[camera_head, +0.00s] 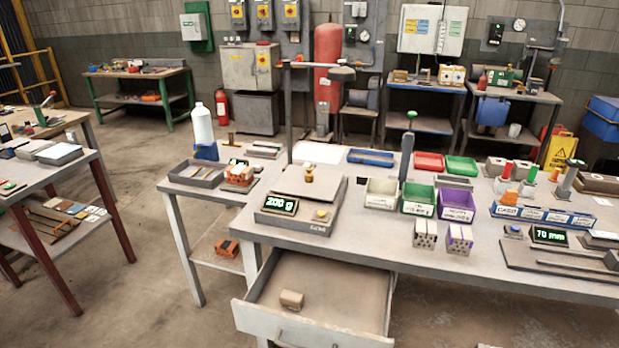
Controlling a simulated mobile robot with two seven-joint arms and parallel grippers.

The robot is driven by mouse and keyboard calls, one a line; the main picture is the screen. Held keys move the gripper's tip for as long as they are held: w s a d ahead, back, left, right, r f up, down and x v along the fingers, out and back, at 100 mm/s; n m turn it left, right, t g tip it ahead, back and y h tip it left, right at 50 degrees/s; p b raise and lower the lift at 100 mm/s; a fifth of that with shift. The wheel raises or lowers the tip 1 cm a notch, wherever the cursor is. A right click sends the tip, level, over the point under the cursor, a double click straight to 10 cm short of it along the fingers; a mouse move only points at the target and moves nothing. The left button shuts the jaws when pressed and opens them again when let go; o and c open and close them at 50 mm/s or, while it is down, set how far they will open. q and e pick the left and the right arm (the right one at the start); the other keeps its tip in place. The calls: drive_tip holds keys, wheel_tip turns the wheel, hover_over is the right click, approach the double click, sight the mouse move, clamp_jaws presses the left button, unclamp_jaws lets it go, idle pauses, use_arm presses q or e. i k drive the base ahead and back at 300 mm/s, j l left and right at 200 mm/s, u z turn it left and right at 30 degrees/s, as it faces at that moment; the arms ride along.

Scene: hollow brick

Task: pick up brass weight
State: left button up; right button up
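The brass weight (309,173) is a small gold-coloured piece with a knob top. It stands upright on the pan of a grey bench scale (328,193) at the left end of the main table. The scale's display (280,204) reads 200 g in green. A small yellow round part (321,214) sits on the scale's front, beside the display. Neither of my grippers shows in the head view.
An open drawer (262,318) juts out below the scale, with a tan block inside. White, green and purple bins (456,204) stand right of the scale, with two holed bricks (425,233) before them. A thin post (290,110) rises behind the scale.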

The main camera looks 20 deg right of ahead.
sight(308, 175)
drive_tip(key=i+j+z, duration=0.1)
drive_tip(key=i+j, duration=0.15)
drive_tip(key=j, duration=0.15)
drive_tip(key=i+j, duration=0.25)
drive_tip(key=j, duration=0.15)
drive_tip(key=i+j+z, duration=0.15)
drive_tip(key=j, duration=0.25)
drive_tip(key=i+j+z, duration=0.1)
drive_tip(key=i+j, duration=0.25)
